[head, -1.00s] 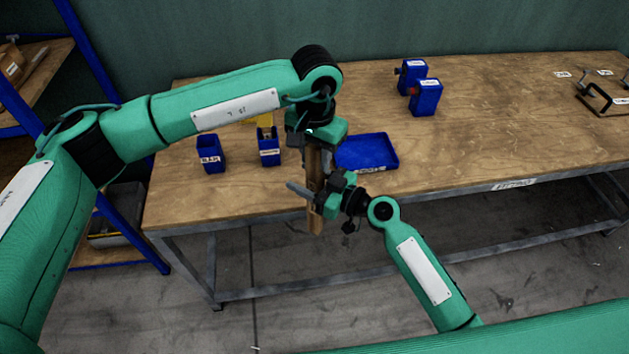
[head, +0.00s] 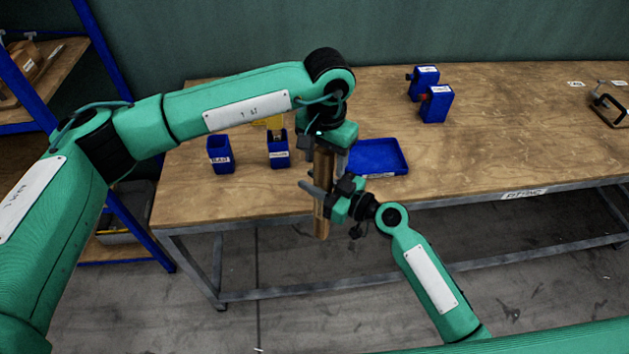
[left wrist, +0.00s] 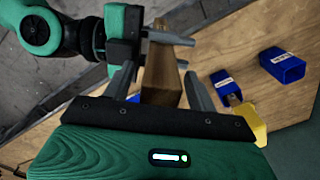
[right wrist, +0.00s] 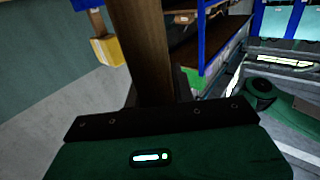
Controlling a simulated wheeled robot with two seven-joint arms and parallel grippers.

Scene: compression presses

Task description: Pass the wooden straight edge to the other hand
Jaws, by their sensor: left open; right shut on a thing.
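The wooden straight edge (head: 321,212) hangs upright in front of the table's front edge. My right gripper (head: 328,196) is shut on its lower part. In the right wrist view the wood (right wrist: 141,45) rises from between the right jaws. My left gripper (head: 324,150) is above, pointing down at the upper end. In the left wrist view its fingers (left wrist: 160,88) are apart, one on each side of the straight edge (left wrist: 161,73). Whether either finger touches the wood cannot be told.
The wooden table (head: 490,150) holds a blue tray (head: 378,156) just behind the grippers. Two small blue bins (head: 220,155) (head: 278,150) stand left of it. Two blue boxes (head: 437,104) (head: 424,80) and a clamp (head: 610,105) are farther right. A blue-framed shelf (head: 95,60) stands at left.

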